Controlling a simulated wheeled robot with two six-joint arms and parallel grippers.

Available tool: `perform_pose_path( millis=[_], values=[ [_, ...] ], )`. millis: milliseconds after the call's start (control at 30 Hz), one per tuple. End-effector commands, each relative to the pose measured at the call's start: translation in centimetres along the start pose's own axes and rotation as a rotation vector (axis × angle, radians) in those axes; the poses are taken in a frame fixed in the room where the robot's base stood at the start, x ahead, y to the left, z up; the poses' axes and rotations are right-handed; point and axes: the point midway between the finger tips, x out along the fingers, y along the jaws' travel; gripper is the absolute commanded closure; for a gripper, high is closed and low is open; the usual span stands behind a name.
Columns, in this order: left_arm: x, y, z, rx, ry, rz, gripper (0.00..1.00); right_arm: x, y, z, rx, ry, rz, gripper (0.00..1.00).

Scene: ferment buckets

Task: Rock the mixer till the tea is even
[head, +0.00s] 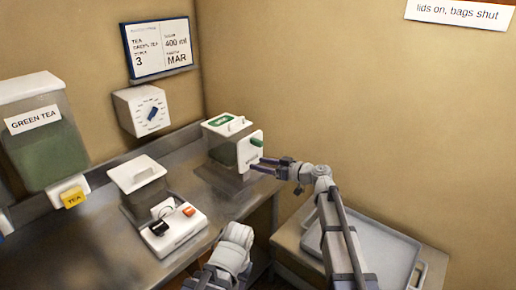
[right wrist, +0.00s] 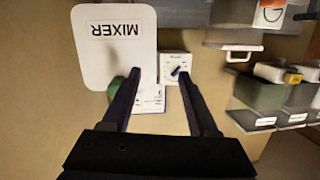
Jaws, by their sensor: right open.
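The mixer (head: 222,150) stands at the back right of the counter. It is a clear-sided box with a white lid, a green label on top, a white front plate and a green knob (head: 257,141). Its plate marked MIXER (right wrist: 112,60) fills the upper left of the right wrist view, upside down. What is inside looks dull grey-green; I cannot tell whether it is even. My right gripper (head: 261,166) is open beside the front plate, fingers pointing left. Its two fingers are apart in the right wrist view (right wrist: 160,80). I cannot tell whether they touch the mixer. My left gripper's fingers are not visible.
A GREEN TEA tank (head: 45,150) with a yellow TEA tag stands at the left. A lidded canister (head: 138,180) stands on a white scale-like base (head: 175,232) with an orange button. A dial (head: 142,110) is on the wall. A grey tray (head: 375,252) lies lower right.

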Motion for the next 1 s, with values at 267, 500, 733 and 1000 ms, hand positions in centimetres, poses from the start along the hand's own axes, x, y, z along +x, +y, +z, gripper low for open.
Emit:
perform_pose_path(
  millis=[267,500,733,1000],
  values=[
    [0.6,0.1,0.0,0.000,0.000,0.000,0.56,-1.8,6.1,-3.2,-0.075,0.171,0.112,0.40],
    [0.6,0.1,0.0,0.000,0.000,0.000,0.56,-1.5,6.2,-3.4,-0.077,0.174,0.113,0.40],
    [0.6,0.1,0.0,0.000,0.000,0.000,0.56,0.8,6.4,-3.8,-0.077,0.173,0.110,0.40],
    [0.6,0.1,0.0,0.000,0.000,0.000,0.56,4.8,6.9,-4.5,-0.076,0.173,0.110,0.40]
  ],
)
